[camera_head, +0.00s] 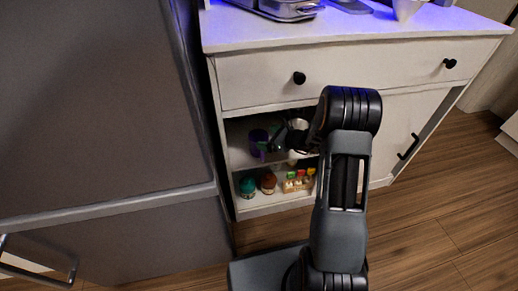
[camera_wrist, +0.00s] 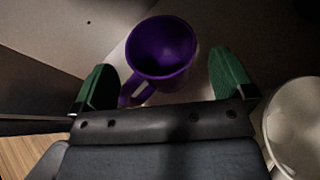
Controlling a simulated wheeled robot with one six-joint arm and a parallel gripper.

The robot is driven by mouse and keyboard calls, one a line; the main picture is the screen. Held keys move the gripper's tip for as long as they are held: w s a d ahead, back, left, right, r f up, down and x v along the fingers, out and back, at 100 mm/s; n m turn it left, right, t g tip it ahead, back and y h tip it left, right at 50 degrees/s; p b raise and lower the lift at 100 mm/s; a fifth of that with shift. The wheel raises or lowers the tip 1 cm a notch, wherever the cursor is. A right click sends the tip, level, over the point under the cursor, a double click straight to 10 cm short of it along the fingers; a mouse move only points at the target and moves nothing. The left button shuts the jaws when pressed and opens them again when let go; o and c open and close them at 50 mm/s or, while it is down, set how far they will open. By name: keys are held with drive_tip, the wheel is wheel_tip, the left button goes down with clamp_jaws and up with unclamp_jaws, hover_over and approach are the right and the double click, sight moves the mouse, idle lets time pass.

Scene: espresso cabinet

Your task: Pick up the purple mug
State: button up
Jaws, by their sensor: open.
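The purple mug (camera_wrist: 163,50) stands upright on a cabinet shelf in the wrist view, its handle turned toward me and to the left. In the head view the mug (camera_head: 258,137) is small and dark at the left of the open upper shelf. My gripper (camera_wrist: 164,75) is open, with one green fingertip on each side of the mug's near part. No contact between fingers and mug can be made out. In the head view my gripper (camera_head: 271,146) reaches into the open cabinet beside the mug, partly hidden by shadow.
A white mug or bowl (camera_wrist: 299,125) stands close at the right in the wrist view. The cabinet's left wall (camera_wrist: 30,70) is near. Below are a teal jar (camera_head: 247,187), a brown jar (camera_head: 268,183) and several small bottles (camera_head: 298,181). A drawer front (camera_head: 370,75) lies above the opening.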

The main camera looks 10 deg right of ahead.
sight(251, 136)
drive_tip(key=shift+b+x, duration=0.6)
drive_tip(key=shift+x, duration=1.35)
drive_tip(key=shift+s, duration=0.1)
drive_tip(key=c, duration=1.2)
drive_tip(key=shift+c, duration=0.2)
drive_tip(key=shift+r, duration=0.1)
